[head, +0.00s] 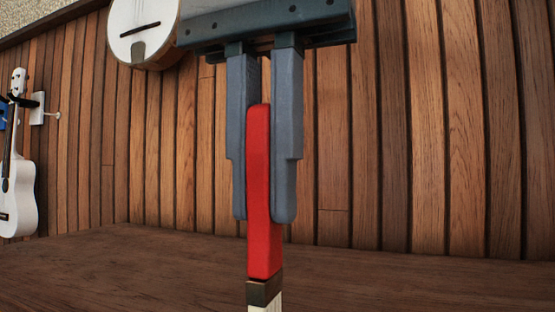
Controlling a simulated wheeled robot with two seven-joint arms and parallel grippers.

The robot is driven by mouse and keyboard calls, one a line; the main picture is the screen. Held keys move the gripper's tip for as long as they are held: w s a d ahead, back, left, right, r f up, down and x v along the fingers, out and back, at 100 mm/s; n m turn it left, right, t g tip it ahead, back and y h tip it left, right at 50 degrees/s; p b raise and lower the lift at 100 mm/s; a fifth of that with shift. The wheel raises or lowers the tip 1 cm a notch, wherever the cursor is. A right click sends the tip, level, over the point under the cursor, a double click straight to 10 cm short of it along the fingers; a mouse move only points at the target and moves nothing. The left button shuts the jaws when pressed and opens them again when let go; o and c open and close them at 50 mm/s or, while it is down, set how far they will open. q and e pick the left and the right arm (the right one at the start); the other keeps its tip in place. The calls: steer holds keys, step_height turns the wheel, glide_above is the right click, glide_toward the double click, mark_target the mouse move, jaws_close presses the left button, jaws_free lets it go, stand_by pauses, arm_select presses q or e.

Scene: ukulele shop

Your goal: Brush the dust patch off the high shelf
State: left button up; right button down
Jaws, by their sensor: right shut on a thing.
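My right gripper (271,165) comes down from the top of the head view, pointing downward. Its two grey fingers are shut on the red handle (264,235) of a brush. Below the handle are a dark band (264,292) and the start of pale bristles (265,308), cut off by the lower edge. The brush hangs about upright in front of a dark brown wooden surface (120,270), which may be the shelf. I cannot tell whether the bristles touch it. No dust patch shows. My left gripper is not in view.
A wood-plank wall (420,150) stands behind the surface. A white ukulele (18,180) hangs at the left next to a white wall bracket (40,110). A round white banjo-like instrument (142,30) hangs at the top, beside my gripper. The visible surface looks bare.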

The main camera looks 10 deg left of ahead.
steer(key=shift+p, duration=0.35)
steer(key=shift+d, duration=0.15)
steer(key=d, duration=0.2)
steer(key=s+d, duration=0.1)
steer(key=shift+d+f, duration=0.1)
steer(key=shift+d, duration=0.25)
stand_by(0.4)
